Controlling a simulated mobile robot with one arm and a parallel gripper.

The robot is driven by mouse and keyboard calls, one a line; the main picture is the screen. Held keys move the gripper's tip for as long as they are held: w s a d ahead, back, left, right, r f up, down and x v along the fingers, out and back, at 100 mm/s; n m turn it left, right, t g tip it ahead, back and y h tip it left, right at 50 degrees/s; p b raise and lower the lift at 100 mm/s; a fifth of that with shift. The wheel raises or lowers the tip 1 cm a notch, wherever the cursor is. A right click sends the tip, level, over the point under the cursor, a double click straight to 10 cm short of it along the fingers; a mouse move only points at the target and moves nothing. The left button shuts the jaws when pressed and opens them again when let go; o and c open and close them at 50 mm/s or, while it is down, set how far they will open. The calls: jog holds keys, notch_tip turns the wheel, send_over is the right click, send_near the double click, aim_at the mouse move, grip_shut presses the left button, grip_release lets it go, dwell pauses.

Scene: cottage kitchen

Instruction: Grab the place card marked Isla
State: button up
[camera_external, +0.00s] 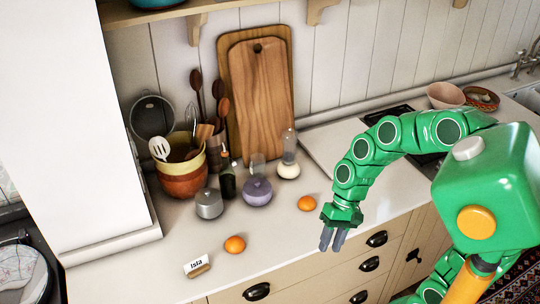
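The place card marked Isla (195,265) is a small white card in a brown wooden holder. It stands on the pale countertop near the front edge, left of the nearer orange. My gripper (331,240) hangs at the end of my green arm, to the right of the card and well apart from it. Its grey fingers point down near the counter's front edge, over the drawer fronts in the picture. A gap shows between the fingers, and nothing is seen between them.
One orange (235,244) lies just right of the card, another orange (307,203) nearer my gripper. Behind stand a grey lidded pot (209,204), a purple jar (257,191), a dark bottle (228,184) and a utensil bowl (183,180). The front counter strip between the oranges is clear.

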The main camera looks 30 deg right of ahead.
jog(key=w+a+m+g+y, duration=0.1)
jog(key=w+a+y, duration=0.15)
jog(key=a, duration=0.25)
jog(key=w+a+m+y, duration=0.1)
jog(key=w+a+m, duration=0.15)
jog(key=a, duration=0.35)
jog(key=m+y, duration=0.4)
jog(key=m, duration=0.3)
send_near(197, 267)
jog(key=s+d+r, duration=0.2)
jog(key=s+r, duration=0.4)
jog(key=w+a+f+m, duration=0.1)
jog(key=w+a+f+m+t, duration=0.1)
jog(key=w+f, duration=0.1)
jog(key=w+a+f+m+y, duration=0.1)
jog(key=w+f+m, duration=0.1)
jog(key=shift+a+f, duration=0.2)
jog(key=shift+a, duration=0.05)
jog(key=shift+x, duration=3.9)
jog(key=shift+r, duration=0.1)
jog(key=shift+c, duration=0.5)
grip_shut()
